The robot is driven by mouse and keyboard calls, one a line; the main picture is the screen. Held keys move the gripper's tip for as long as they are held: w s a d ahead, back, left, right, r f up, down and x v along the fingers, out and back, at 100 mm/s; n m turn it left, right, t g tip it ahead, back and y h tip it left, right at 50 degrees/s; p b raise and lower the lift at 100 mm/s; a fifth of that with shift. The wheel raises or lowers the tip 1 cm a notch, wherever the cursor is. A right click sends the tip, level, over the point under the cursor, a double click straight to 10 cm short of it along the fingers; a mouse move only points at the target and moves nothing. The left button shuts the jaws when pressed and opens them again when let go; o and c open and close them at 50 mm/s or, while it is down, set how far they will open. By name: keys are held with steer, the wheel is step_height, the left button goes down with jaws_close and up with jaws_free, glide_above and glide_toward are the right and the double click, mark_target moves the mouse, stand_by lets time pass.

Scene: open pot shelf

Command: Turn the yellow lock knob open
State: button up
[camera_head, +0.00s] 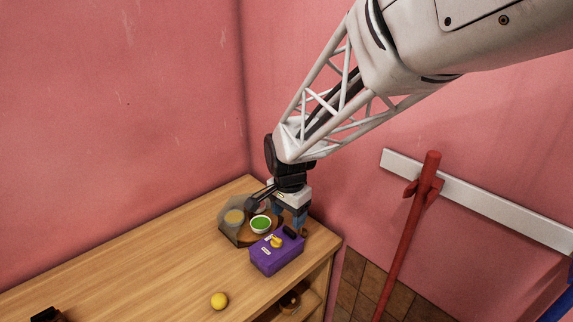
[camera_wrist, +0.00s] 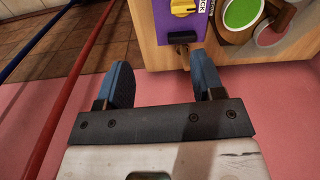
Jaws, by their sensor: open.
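A purple box (camera_head: 277,258) sits near the right end of the wooden shelf top. Its yellow lock knob (camera_head: 277,241) is on the upper face, with a pale label beside it. The wrist view shows the knob (camera_wrist: 183,8) at the top edge, partly cut off, beside lettering on the purple face (camera_wrist: 180,25). A black part (camera_wrist: 182,37) is at the near end of the box. My gripper (camera_head: 290,213) has blue fingers pointing down, behind the box. In the wrist view the gripper (camera_wrist: 160,74) is open and empty, with the knob beyond its fingertips, apart from them.
A white bowl with green inside (camera_head: 261,225) stands close by the box and gripper. A greyish see-through item (camera_head: 231,213) is left of it. A red pole (camera_head: 405,240) stands right of the shelf. The left tabletop is mostly clear.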

mark_target(276, 239)
steer(key=shift+m, duration=0.4)
steer(key=shift+w+a+f, duration=0.45)
steer(key=shift+a+f, duration=0.25)
steer(key=shift+a, duration=0.15)
steer(key=shift+w+a+f, duration=0.4)
steer(key=shift+a+f, duration=0.25)
steer(key=shift+a, duration=0.15)
steer(key=shift+f, duration=0.1)
steer(key=shift+f, duration=3.8)
steer(key=shift+c, duration=0.2)
steer(key=c, duration=0.9)
